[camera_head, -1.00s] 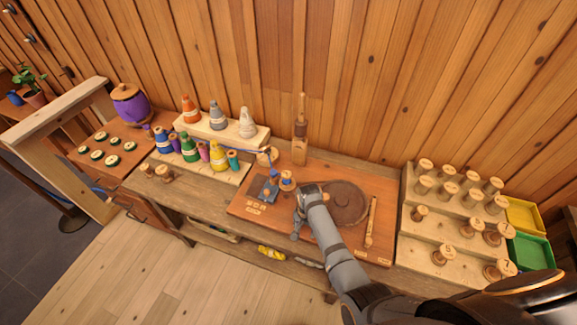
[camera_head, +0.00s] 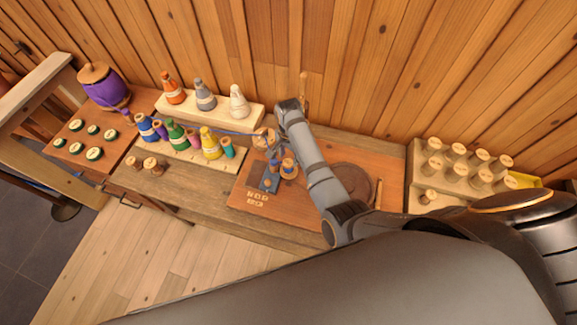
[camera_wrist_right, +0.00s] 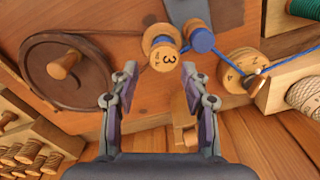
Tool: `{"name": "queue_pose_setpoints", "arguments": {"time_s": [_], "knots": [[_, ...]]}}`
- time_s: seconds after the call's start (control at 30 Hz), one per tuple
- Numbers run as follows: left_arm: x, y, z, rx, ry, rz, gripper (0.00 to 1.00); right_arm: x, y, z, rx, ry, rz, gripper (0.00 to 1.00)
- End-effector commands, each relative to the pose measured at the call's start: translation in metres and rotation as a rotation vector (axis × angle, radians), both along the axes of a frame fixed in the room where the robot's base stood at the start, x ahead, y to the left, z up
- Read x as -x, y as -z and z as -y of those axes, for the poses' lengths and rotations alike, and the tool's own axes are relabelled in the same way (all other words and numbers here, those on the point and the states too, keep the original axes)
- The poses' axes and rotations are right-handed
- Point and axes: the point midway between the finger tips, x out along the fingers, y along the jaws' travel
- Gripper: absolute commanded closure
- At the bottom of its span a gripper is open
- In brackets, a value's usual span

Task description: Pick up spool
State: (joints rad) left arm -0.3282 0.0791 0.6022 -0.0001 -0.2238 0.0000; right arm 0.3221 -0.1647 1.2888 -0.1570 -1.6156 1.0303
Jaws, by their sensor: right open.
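A wooden spool (camera_head: 289,167) marked 3, with some blue thread, stands on the reddish work board; it also shows in the right wrist view (camera_wrist_right: 162,57). A blue-wound spool (camera_wrist_right: 201,40) stands beside it. My right gripper (camera_wrist_right: 160,72) is open and empty, with the numbered spool ahead of and between its fingertips but apart from them, as far as I can tell. My left gripper is not in view.
A numbered wooden disc (camera_wrist_right: 238,72) with blue thread stands near the spool. A round wooden wheel (camera_wrist_right: 65,78) lies on the board. A stepped rack (camera_head: 462,183) of bare spools is at right. Coloured thread cones (camera_head: 174,135) stand at left. A plank wall closes the back.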

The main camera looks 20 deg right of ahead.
Motion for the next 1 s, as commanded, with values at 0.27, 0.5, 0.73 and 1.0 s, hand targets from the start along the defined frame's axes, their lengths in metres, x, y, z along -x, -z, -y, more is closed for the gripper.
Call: {"name": "queue_pose_setpoints", "arguments": {"time_s": [0.27,0.5,0.73,1.0], "knots": [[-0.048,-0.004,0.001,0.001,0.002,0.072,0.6,0.001,0.011,0.0,0.0,0.0,-0.001,0.53],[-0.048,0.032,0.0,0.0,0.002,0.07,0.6,0.003,0.057,-0.002,-0.001,0.001,0.001,0.53],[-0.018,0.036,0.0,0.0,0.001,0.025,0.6,0.003,0.056,-0.002,-0.001,0.0,0.002,0.53],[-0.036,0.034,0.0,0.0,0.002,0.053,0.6,0.003,0.056,-0.002,-0.001,0.0,0.002,0.82]]}}
